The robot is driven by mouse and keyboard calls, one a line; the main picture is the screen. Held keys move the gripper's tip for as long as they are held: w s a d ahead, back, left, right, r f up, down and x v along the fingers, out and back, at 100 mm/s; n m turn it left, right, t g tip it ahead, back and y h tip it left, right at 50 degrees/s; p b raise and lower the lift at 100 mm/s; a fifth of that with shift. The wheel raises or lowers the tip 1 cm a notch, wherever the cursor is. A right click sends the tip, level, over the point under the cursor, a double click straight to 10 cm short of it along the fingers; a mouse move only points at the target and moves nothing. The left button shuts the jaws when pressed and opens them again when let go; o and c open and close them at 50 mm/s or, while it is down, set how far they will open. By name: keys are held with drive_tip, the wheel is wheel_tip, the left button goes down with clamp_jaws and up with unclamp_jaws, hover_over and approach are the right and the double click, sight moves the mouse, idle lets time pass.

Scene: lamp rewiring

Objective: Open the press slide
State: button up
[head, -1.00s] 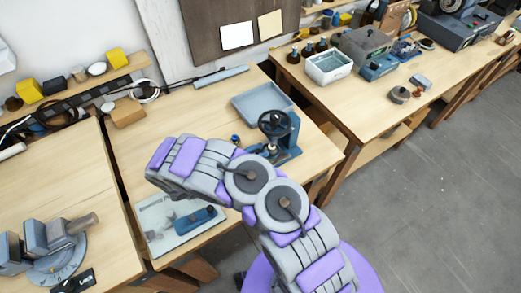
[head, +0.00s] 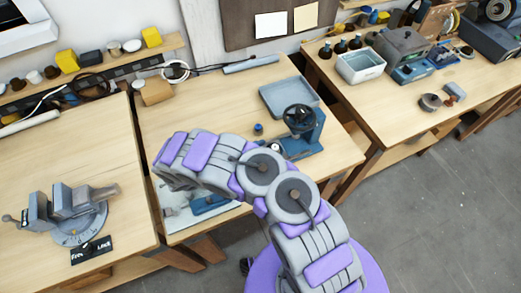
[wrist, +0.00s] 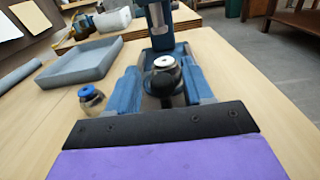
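The blue press (head: 306,140) stands near the right edge of the middle bench, with a dark handwheel (head: 299,117) on top. A round black knob with a silver top (wrist: 166,75) sits low in the middle of the base, seemingly at the slide.
A small blue-capped jar (wrist: 91,97) stands left of the press, with a grey tray (wrist: 82,62) behind it. A vise (head: 75,210) is on the left bench. A glossy mat (head: 180,222) lies at the front, partly behind my arm. Bare bench shows right of the press.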

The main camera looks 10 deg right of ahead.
sight(282, 147)
idle(0.3)
drive_tip(key=b+x, duration=0.1)
drive_tip(key=x, duration=0.7)
drive_tip(key=shift+d+b, duration=0.3)
drive_tip(key=shift+d, duration=0.05)
drive_tip(key=p+v, duration=0.1)
drive_tip(key=v, duration=0.6)
drive_tip(key=shift+a, duration=0.2)
wheel_tip(282, 147, up, 8)
drive_tip(key=shift+r+p, duration=0.1)
drive_tip(key=shift+p, duration=0.4)
drive_tip(key=s+d+r+m+g+y+b, duration=0.2)
drive_tip(key=s+d+r+m+g+y, duration=0.5)
drive_tip(key=s+r+m, duration=0.7)
drive_tip(key=shift+s+d+r+g, duration=0.3)
drive_tip(key=shift+s+d+g, duration=0.65)
drive_tip(key=shift+d+g, duration=0.55)
